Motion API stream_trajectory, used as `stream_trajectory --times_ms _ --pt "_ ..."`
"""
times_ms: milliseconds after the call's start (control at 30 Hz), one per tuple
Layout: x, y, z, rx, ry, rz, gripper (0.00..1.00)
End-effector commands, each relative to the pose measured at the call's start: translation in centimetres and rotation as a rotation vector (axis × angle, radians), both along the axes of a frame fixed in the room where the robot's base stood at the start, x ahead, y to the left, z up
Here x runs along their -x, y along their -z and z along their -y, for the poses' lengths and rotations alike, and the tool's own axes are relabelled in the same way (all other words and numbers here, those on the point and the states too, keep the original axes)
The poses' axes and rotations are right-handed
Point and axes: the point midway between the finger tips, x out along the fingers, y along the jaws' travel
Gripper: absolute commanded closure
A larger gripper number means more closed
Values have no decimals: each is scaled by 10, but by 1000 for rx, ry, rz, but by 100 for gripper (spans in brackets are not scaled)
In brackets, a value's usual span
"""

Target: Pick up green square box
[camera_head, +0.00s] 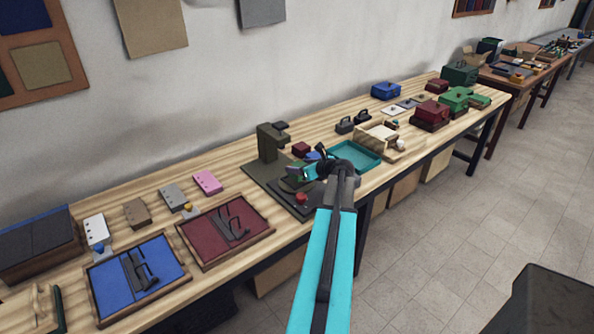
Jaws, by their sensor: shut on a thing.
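My gripper (297,174) is at the end of my cyan arm, over the dark press-like stand on the workbench. Larger green cases (455,97) stand apart at the far right end of the bench.
The dark stand (268,143) rises just behind my gripper. A teal tray (355,156) lies to the right. A maroon tray (225,230) and a blue tray (138,278) lie to the left. A red knob (302,198) is close below.

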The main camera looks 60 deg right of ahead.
Motion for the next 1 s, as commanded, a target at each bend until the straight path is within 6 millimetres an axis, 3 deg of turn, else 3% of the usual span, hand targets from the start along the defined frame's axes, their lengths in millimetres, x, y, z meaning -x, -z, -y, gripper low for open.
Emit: stream_trajectory --times_ms 600,1000 --pt "98 -9 -47 0 1 1 72" --pt "128 -13 -60 0 0 1 72"
